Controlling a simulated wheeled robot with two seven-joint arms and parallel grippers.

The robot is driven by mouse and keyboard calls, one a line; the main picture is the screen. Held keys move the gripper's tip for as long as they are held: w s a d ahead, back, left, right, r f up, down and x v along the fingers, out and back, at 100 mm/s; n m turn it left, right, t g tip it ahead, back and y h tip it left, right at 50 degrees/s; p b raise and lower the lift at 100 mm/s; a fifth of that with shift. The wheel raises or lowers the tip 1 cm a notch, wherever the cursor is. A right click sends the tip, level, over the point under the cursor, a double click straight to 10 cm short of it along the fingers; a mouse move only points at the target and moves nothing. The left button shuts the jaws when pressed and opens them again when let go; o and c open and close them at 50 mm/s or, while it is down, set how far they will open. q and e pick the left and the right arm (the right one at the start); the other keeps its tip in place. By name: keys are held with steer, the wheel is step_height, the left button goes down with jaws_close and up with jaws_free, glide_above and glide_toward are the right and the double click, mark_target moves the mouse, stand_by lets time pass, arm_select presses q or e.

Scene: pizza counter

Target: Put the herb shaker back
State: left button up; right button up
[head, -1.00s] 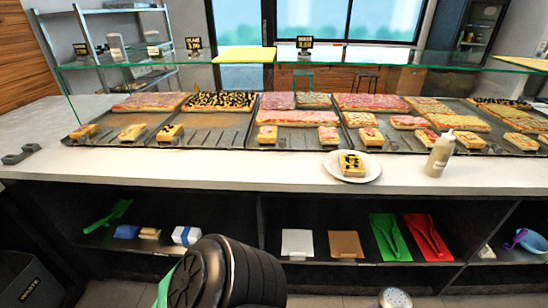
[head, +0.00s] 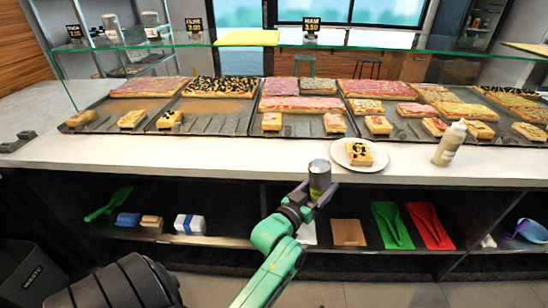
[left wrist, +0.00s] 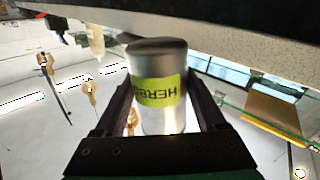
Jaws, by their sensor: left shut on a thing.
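The herb shaker (head: 319,177) is a silver cylinder with a yellow-green label. My left gripper (head: 316,193) is shut on it and holds it upright in front of the counter's front edge, just left of the plate. In the left wrist view the shaker (left wrist: 157,70) stands between the two dark fingers (left wrist: 160,108), and its label reads "HERB", with the rest cut off. The wrist view is upside down. My right gripper is not in view.
A white plate (head: 376,165) with a pizza slice (head: 358,152) and a squeeze bottle (head: 449,143) stand on the white counter (head: 230,157). Pizza trays fill its back. The counter left of the plate is clear. Below, a shelf holds green (head: 393,225) and red items (head: 430,226).

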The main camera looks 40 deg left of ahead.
arm_select(q)
steer(key=w+a+r+n+g+y, duration=0.3)
steer(key=a+r+y, duration=0.5)
steer(key=a+r, duration=1.25)
steer(key=shift+t, duration=0.5)
steer(key=f, duration=0.6)
steer(key=w+f, duration=0.1)
steer(key=f, duration=0.5)
steer(key=d+f+p, duration=0.1)
steer(key=f, duration=0.5)
steer(key=shift+w, duration=0.15)
steer(key=o, duration=0.9)
steer(key=shift+c, duration=0.2)
